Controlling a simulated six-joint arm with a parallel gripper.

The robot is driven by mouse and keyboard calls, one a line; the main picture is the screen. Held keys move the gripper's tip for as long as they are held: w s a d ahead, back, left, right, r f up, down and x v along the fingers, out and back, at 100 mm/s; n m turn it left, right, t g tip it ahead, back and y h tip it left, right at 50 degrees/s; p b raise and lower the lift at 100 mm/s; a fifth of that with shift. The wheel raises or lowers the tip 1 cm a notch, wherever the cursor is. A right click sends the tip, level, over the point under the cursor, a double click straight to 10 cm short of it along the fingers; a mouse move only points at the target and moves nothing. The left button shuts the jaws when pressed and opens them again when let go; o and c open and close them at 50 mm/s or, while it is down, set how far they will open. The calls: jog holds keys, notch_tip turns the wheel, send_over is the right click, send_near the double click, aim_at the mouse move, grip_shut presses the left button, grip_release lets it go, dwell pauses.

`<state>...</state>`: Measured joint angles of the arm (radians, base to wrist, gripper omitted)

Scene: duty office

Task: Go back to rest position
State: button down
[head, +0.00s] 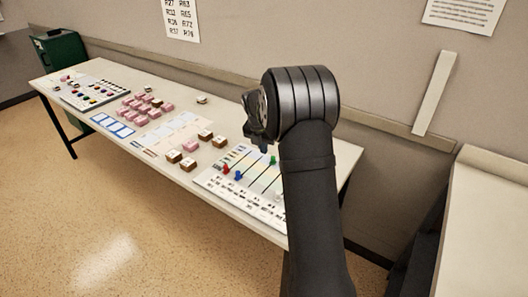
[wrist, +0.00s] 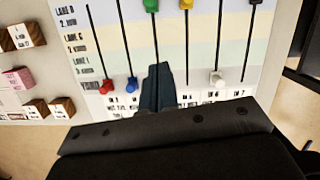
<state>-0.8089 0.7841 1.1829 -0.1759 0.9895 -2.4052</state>
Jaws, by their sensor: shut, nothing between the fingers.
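My gripper (head: 258,140) is raised over the right part of the long table (head: 210,155) in the head view. My black arm stands in front of the table's right end and hides part of it. In the wrist view my gripper (wrist: 158,85) has its two fingers together, with nothing between them. They point at the white panel (wrist: 100,65), which has several dark slots with coloured knobs. I cannot tell the gap between the fingertips and the panel.
Red (wrist: 106,87), blue (wrist: 133,83) and white (wrist: 217,79) knobs sit low in their slots; green (wrist: 151,5) and yellow (wrist: 187,4) sit higher. Pink and brown blocks (head: 188,164) stand left of the panel. A pale counter (head: 490,220) is at right.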

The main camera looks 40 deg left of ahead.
dwell(0.3)
jog(key=x, duration=0.6)
jog(key=s+x, duration=0.1)
jog(key=x, duration=0.2)
jog(key=shift+a+f, duration=0.15)
jog(key=shift+a, duration=0.1)
jog(key=s, duration=0.8)
jog(key=shift+a+f, duration=0.1)
jog(key=shift+f, duration=0.2)
